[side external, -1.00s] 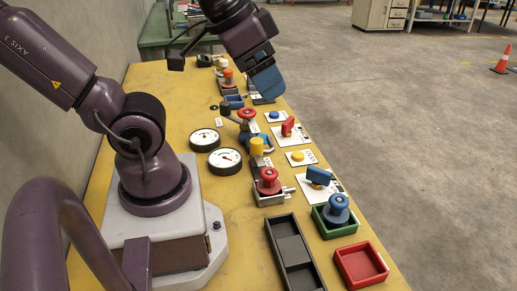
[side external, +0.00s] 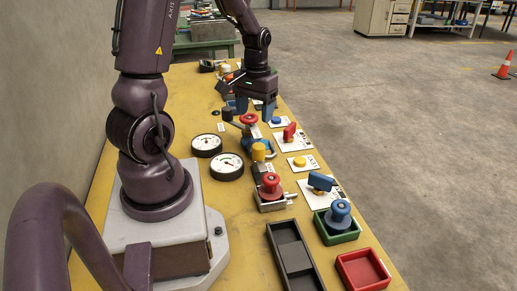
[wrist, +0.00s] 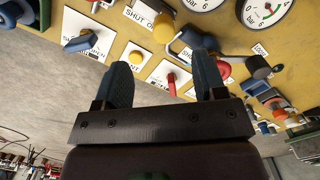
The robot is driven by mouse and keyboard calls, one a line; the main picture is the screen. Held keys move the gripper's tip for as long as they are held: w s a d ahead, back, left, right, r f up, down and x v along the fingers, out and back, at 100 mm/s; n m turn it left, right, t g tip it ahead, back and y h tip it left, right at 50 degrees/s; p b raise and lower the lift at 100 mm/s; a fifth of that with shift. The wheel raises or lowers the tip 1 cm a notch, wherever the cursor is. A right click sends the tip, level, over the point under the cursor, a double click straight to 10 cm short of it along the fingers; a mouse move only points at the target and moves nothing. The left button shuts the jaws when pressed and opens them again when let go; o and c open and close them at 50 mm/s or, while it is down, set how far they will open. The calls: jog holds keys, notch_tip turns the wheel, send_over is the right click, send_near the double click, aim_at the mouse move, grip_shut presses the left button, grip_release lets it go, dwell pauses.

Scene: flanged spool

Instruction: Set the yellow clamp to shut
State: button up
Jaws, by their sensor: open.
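What looks like the yellow clamp is an upright yellow grip (side external: 258,151) on a dark base, beside the nearer gauge in the side view. In the wrist view its yellow top (wrist: 164,32) lies beyond the fingers, next to a plate lettered "SHUT". Its exact lever angle is hard to read. My gripper (side external: 255,110) is open and empty, its blue fingers pointing down above the bench, farther along it than the yellow grip. In the wrist view the open fingers (wrist: 162,62) stand apart with nothing between them. They do not touch the clamp.
A blue valve with a red handwheel (side external: 249,119) stands near the fingers. Around the clamp are two gauges (side external: 227,166), a yellow button (side external: 299,161), a red switch (side external: 290,131), a red-knobbed device (side external: 270,185) and a blue switch (side external: 321,181). Trays (side external: 362,268) lie nearer the camera.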

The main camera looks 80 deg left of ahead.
aim_at(258, 145)
jog(key=f, duration=0.4)
jog(key=w+a+f, duration=0.1)
jog(key=f, duration=0.8)
jog(key=shift+w+a+f, duration=0.1)
jog(key=shift+w+a, duration=0.05)
jog(key=shift+a, duration=0.1)
